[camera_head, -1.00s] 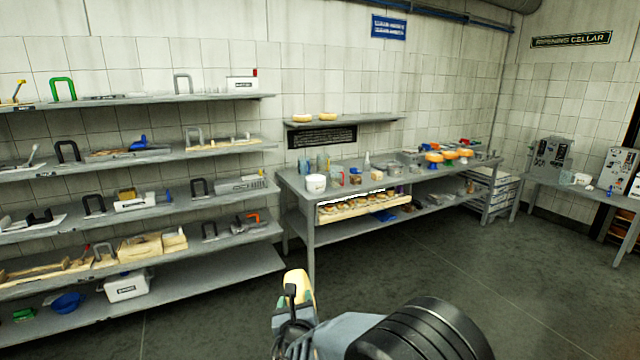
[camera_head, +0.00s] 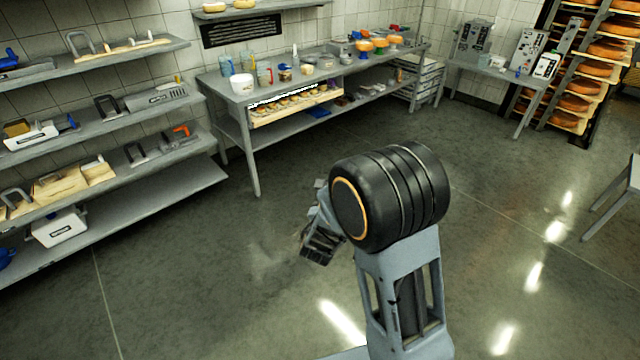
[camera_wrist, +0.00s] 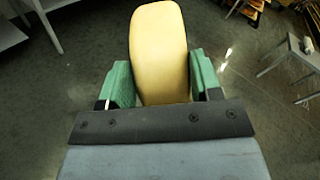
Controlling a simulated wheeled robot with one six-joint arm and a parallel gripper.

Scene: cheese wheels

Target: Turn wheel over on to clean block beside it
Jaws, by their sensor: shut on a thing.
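My gripper (camera_wrist: 160,88) is shut on a pale yellow cheese wheel (camera_wrist: 159,50), which shows edge-on between its two green jaw pads in the wrist view. The wheel is held clear above the dark floor, touching nothing else that I can see. In the head view my gripper (camera_head: 318,246) is low in the middle over open floor, partly behind my arm, and the wheel cannot be made out there. Orange wheels (camera_head: 569,103) lie on wooden boards in a rack at the far right. I cannot tell which block is the clean one beside the wheel.
A grey workbench (camera_head: 225,98) with cups, jars and a wooden tray (camera_head: 290,108) stands ahead. Shelves (camera_head: 150,200) with tools line the left. A side table (camera_head: 494,71) stands at the back right, and another table (camera_head: 634,182) at the right edge. The floor between is clear.

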